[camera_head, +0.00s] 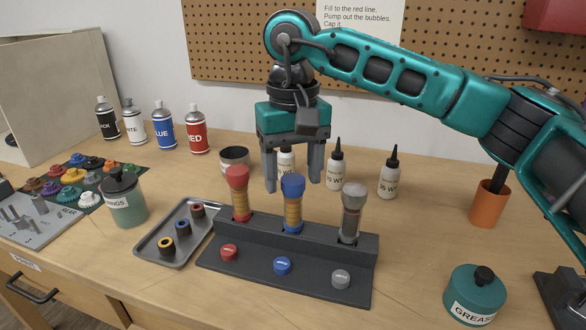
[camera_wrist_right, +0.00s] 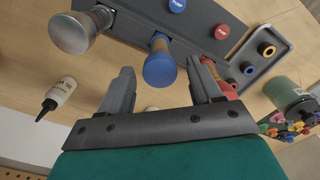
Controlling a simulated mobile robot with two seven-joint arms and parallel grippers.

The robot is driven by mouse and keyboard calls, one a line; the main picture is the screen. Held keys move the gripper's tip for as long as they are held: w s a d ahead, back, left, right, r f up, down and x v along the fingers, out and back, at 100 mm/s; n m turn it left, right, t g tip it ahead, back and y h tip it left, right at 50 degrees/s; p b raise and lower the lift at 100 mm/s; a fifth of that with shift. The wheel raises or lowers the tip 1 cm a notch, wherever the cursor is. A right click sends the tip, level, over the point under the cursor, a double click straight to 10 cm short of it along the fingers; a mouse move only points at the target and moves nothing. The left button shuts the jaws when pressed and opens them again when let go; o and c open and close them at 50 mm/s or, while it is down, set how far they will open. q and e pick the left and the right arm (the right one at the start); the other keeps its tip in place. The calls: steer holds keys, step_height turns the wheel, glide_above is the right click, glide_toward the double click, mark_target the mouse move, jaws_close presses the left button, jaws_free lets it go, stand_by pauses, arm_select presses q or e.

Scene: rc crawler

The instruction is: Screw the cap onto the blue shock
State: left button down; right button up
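The blue shock (camera_head: 293,217) stands upright in the middle of the dark stand, with an amber body. A blue cap-like top (camera_head: 293,184) sits on it; I cannot tell how tightly. The same blue top shows in the right wrist view (camera_wrist_right: 160,69), between and beyond the fingertips. My right gripper (camera_head: 293,184) points down over the blue shock. It is open and empty, its fingers on either side of the blue top, with visible gaps in the right wrist view (camera_wrist_right: 163,72). My left gripper is not in view.
A red shock (camera_head: 239,206) and a grey shock (camera_head: 349,226) flank the blue one closely. Red, blue and grey buttons line the stand's front (camera_head: 318,286). A tray (camera_head: 160,222) lies left, bottles (camera_head: 336,168) behind, a grease jar (camera_head: 475,296) right.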

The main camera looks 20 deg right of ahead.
steer(key=shift+o, duration=0.3)
step_height(320, 180, up, 3)
steer(key=shift+f, duration=0.1)
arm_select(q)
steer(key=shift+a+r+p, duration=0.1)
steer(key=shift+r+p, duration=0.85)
arm_select(e)
step_height(320, 180, up, 10)
